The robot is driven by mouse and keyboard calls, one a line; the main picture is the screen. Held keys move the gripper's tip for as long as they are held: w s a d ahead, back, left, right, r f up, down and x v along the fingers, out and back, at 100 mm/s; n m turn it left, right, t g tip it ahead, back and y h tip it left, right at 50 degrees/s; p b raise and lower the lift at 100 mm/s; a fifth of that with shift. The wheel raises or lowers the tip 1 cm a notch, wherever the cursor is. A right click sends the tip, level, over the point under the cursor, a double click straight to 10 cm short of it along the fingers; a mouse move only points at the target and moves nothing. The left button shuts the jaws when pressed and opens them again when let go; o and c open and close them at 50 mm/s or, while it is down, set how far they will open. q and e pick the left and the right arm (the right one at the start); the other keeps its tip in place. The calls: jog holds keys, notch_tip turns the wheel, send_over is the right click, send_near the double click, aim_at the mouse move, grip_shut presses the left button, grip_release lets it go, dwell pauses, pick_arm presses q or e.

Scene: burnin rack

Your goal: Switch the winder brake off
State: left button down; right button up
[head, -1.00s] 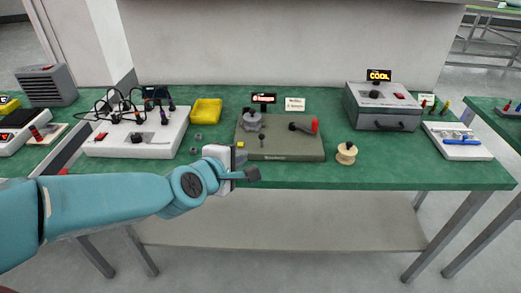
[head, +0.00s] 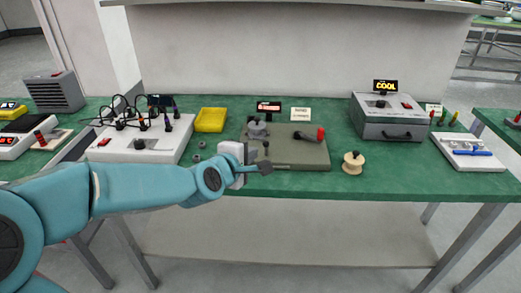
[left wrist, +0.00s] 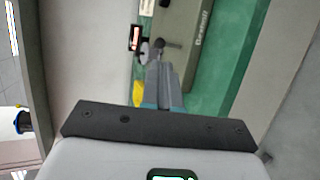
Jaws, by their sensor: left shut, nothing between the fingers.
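The winder (head: 300,158) is an olive-grey base on the green bench, with a grey spindle head (head: 257,130) at its left and a crank with a red handle (head: 320,133) at its right. A small upright lever with a dark knob (head: 265,146), perhaps the brake, stands near the base's front left. My left gripper (head: 266,167) is shut and empty at the winder's front left edge, just below the lever in the picture. In the left wrist view the shut fingers (left wrist: 159,62) point toward a lever (left wrist: 170,43); contact cannot be told. My right gripper is out of view.
A small lit display (head: 268,106) and a white label card (head: 300,114) stand behind the winder. A yellow tray (head: 210,120) and a white cabled box (head: 155,149) are left. A wooden spool (head: 353,163) and a grey box reading COOL (head: 388,123) are right.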

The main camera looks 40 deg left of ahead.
aim_at(265, 144)
pick_arm(q)
jog(key=x, duration=0.7)
